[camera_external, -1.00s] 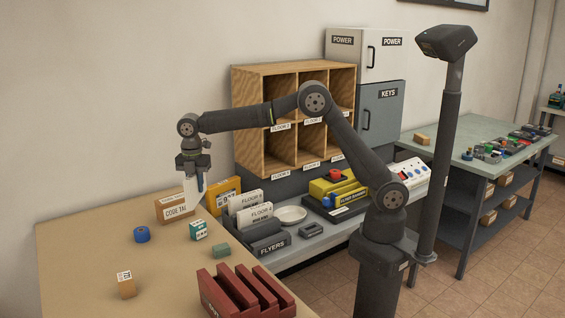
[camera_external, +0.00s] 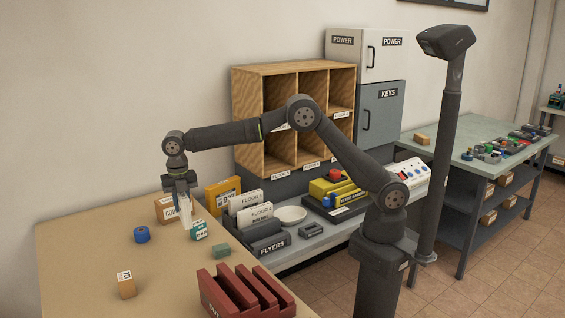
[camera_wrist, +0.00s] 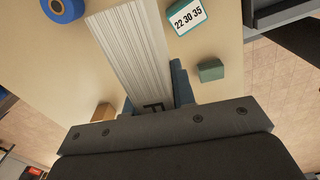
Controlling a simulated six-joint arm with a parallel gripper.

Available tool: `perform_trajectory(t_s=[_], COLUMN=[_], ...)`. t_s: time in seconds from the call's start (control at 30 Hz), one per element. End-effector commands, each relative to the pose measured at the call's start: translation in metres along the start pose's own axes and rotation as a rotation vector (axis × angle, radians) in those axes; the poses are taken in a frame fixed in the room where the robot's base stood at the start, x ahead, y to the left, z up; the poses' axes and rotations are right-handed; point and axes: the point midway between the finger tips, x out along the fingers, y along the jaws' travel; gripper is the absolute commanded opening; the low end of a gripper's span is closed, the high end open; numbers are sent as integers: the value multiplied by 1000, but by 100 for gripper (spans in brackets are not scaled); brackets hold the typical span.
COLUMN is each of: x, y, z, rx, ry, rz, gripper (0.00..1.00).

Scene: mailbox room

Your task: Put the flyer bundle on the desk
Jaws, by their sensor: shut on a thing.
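My gripper (camera_external: 180,192) is shut on the flyer bundle (camera_wrist: 128,45), a white stack with ribbed page edges. In the external view the bundle (camera_external: 186,215) hangs below the fingers as a narrow white strip over the tan desk (camera_external: 80,265). In the wrist view it stretches away from the fingers, between a blue tape roll and a small teal-edged box. I cannot tell whether its lower end touches the desk.
Close by on the desk are a blue tape roll (camera_external: 141,235), a teal-and-white box (camera_external: 199,231), a green block (camera_external: 220,251) and a brown carton (camera_external: 166,208). A red slotted rack (camera_external: 245,292) stands at the front. The desk's left side is mostly clear.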

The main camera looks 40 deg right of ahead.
Motion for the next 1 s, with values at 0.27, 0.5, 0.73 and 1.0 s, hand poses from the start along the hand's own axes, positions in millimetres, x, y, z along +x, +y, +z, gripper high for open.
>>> perform_trajectory(t_s=[0.27, 0.5, 0.73, 1.0], x=[36, 66, 95, 100], y=[42, 78, 76, 76], z=[-42, -76, -74, -74], rx=[-4, -2, 1, 1], ry=[0, 0, 0, 0], rz=[-1, 0, 0, 1], gripper=[0, 0, 0, 0])
